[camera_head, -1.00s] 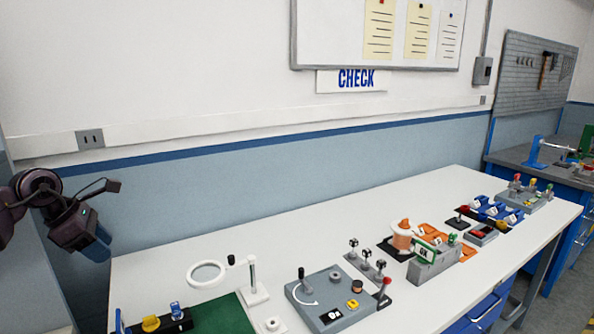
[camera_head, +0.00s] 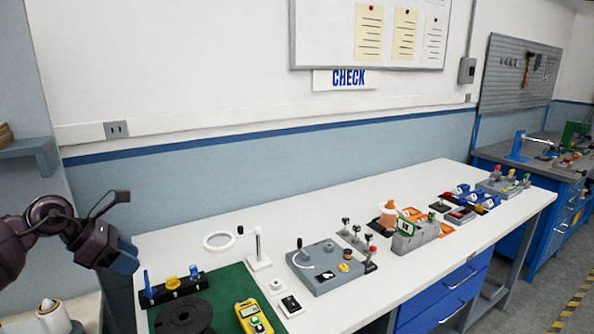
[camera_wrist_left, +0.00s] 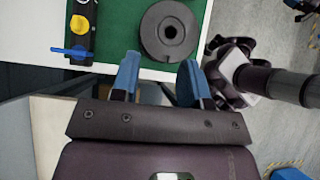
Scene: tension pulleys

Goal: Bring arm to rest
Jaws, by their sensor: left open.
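My left gripper (camera_head: 124,256) is at the left of the head view, raised beside the left end of the white workbench (camera_head: 400,195). In the left wrist view its two blue fingers (camera_wrist_left: 158,78) are apart with nothing between them. A dark grey disc with a centre hole (camera_wrist_left: 170,30) lies on the green mat beyond the fingertips, apart from them. The disc also shows in the head view (camera_head: 184,316). My right gripper cannot be made out in either view.
The green mat (camera_head: 228,286) also holds a yellow meter (camera_head: 252,316) and a black block with yellow and blue knobs (camera_head: 172,286). A ring magnifier (camera_head: 219,241), a grey panel (camera_head: 327,268) and several fixtures stand farther right. A shelf (camera_head: 28,147) is at far left.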

